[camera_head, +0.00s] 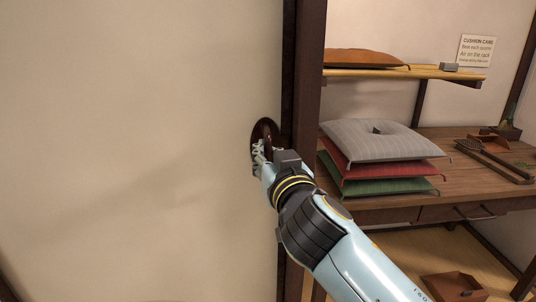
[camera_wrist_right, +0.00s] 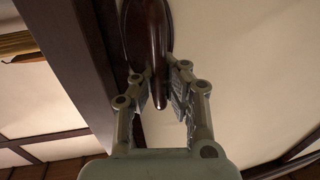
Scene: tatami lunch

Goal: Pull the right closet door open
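The pale closet door (camera_head: 130,130) fills the left of the head view, with a dark frame edge on its right side. A dark oval handle (camera_head: 263,129) sits near that edge. My right gripper (camera_head: 260,152) is at the handle. In the right wrist view, the handle (camera_wrist_right: 157,50) runs down between the two fingers of the gripper (camera_wrist_right: 160,78). The fingers are drawn in close on both sides of it, and the tips look in contact. The exact contact is partly hidden. My left gripper is not in view.
Right of the door's dark edge (camera_head: 302,80) is an open space with a wooden table (camera_head: 380,208). Stacked cushions (camera_head: 380,140) lie on it. Above is a shelf (camera_head: 415,72) with an orange cushion (camera_head: 362,58). A sign (camera_head: 476,50) hangs on the wall.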

